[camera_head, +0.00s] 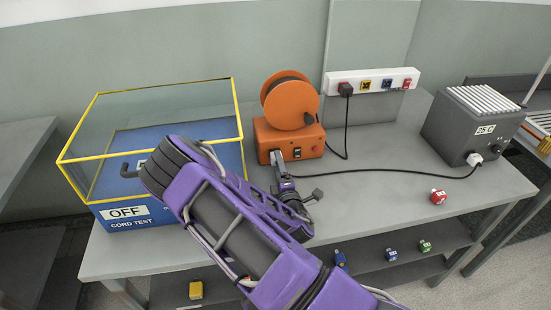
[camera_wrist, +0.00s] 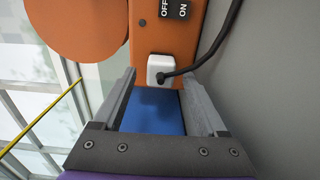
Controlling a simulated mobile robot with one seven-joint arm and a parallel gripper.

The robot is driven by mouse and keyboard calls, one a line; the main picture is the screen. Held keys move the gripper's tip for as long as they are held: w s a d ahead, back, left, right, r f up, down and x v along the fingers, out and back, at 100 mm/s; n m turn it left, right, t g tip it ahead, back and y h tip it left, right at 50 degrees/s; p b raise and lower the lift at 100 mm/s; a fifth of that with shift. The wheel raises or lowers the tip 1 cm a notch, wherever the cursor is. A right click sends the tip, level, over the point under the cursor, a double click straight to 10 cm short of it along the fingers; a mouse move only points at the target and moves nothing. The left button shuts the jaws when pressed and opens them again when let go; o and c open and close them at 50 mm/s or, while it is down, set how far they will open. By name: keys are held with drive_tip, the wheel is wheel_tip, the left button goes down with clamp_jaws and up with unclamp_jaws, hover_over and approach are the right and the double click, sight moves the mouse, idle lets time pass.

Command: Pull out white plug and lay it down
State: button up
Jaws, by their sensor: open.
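The white plug (camera_wrist: 160,68) sits in the face of the orange reel box (camera_wrist: 142,30), with a dark cord leaving it. In the head view the white plug (camera_head: 297,153) shows small beside my gripper (camera_head: 283,163). In the wrist view my open gripper (camera_wrist: 158,84) faces the plug, one finger on each side. The plug lies between and just beyond the fingertips; I cannot tell whether they touch it. A second white plug (camera_head: 474,158) is on the grey heater box (camera_head: 473,123) at the right.
An orange reel (camera_head: 290,100) tops the box. A power strip (camera_head: 371,82) with plugs is on the wall. A blue cord tester (camera_head: 125,213) with a yellow-edged glass cover stands left. A red block (camera_head: 438,196) lies right. Bare worktop (camera_head: 390,200) lies front right; a cord crosses behind it.

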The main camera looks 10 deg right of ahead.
drive_tip(key=shift+w+b, duration=0.35)
drive_tip(key=shift+w, duration=1.35)
drive_tip(key=shift+f+b, duration=0.1)
drive_tip(key=shift+b, duration=0.35)
clamp_jaws()
drive_tip(key=shift+s, duration=0.15)
drive_tip(key=shift+s, duration=2.85)
drive_tip(key=shift+s, duration=0.1)
